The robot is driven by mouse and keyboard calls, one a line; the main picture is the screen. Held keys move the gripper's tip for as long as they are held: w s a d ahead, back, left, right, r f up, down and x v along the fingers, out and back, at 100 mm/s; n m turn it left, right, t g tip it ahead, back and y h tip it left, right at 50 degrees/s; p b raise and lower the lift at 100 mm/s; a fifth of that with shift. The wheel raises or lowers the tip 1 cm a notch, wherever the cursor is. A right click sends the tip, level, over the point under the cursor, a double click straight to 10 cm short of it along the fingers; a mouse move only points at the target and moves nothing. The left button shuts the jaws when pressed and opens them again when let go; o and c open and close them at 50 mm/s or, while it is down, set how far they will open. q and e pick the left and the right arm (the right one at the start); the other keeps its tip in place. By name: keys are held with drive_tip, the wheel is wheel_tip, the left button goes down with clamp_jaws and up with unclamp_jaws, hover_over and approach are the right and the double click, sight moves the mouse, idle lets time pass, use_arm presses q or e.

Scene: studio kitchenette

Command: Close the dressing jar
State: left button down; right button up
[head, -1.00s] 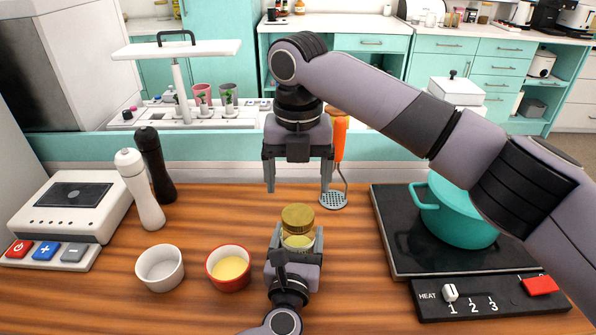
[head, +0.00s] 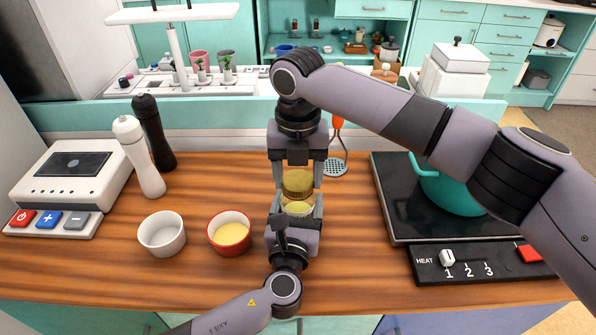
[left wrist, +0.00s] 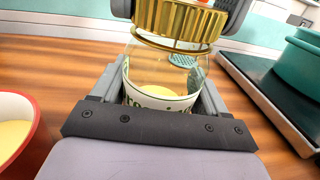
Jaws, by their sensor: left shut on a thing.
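The dressing jar (head: 298,208) is a clear glass jar with pale yellow contents. It stands upright between the fingers of my left gripper (left wrist: 160,95), which is shut on it. Its gold ribbed lid (head: 298,183) is at the jar's mouth, and shows in the left wrist view (left wrist: 180,20). I cannot tell how tightly it sits. My right gripper (head: 297,190) points down from above, with a finger on each side of the lid. I cannot tell whether its fingers press on the lid.
A white bowl (head: 161,240) and a red bowl (head: 230,245) of yellow sauce stand left of the jar. White (head: 138,160) and black (head: 153,135) mills are behind them. A teal pot (head: 450,190) is on the hob (head: 392,205) at right.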

drive_tip(key=shift+c, duration=1.1)
drive_tip(key=m, duration=0.3)
use_arm(q)
drive_tip(key=shift+f, duration=0.1)
use_arm(e)
drive_tip(key=m, duration=0.5)
use_arm(q)
drive_tip(key=shift+a, duration=0.1)
use_arm(e)
drive_tip(key=m, duration=1.5)
drive_tip(key=shift+m, duration=0.3)
drive_tip(key=m, duration=0.3)
drive_tip(key=shift+s+m, duration=0.1)
drive_tip(key=shift+m, duration=0.2)
drive_tip(key=m, duration=1)
drive_tip(key=o, duration=1.2)
drive_tip(key=shift+o, duration=0.2)
